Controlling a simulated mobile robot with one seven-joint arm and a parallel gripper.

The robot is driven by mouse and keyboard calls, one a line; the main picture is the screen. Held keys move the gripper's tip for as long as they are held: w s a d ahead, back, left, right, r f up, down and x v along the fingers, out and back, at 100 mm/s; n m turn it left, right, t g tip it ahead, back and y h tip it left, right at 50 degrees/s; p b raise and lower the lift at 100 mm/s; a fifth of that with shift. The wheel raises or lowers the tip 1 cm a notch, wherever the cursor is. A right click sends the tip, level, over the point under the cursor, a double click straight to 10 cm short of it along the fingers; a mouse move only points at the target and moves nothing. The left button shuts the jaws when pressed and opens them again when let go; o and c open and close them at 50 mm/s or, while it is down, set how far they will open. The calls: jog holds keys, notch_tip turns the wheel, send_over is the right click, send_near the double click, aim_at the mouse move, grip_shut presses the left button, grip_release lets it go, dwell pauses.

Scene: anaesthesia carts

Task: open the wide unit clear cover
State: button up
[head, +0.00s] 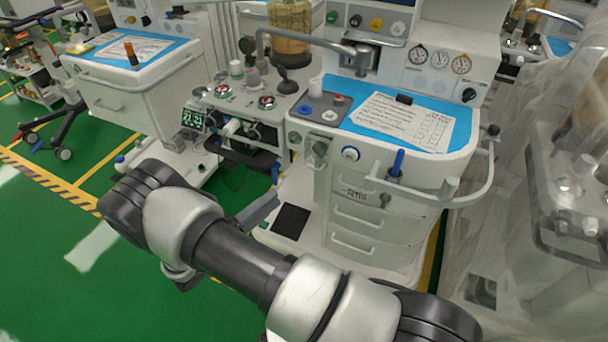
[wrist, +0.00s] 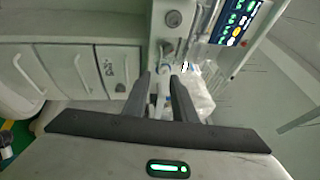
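In the head view, a small clear, see-through housing (head: 318,150) sits on the front of the middle anaesthesia cart (head: 375,205), left of its drawers. I cannot tell for sure that it is the wide unit clear cover. In the wrist view, my gripper (wrist: 161,78) points at the cart front with its two dark fingers apart. White and clear parts (wrist: 165,88) show beyond and between the fingers, and whitish translucent material (wrist: 199,98) shows beside the right finger. I see no contact. In the head view, my arm crosses the foreground, and I cannot make out the fingers there.
A cart draped in clear plastic sheeting (head: 555,200) stands close on the right. Another white cart (head: 135,95) stands at the left. The middle cart has a push rail (head: 470,198) and a blue top with a paper sheet (head: 405,120). Green floor (head: 60,260) is free at the left.

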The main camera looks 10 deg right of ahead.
send_near(316, 153)
jog(key=d, duration=0.1)
jog(key=w+d+f, duration=0.1)
jog(key=d, duration=0.1)
jog(key=d+f, duration=0.1)
jog(key=shift+w+d+f+b, duration=0.15)
jog(key=shift+w+d+b, duration=0.15)
jog(key=shift+w+b, duration=0.1)
grip_shut()
dwell(1.1)
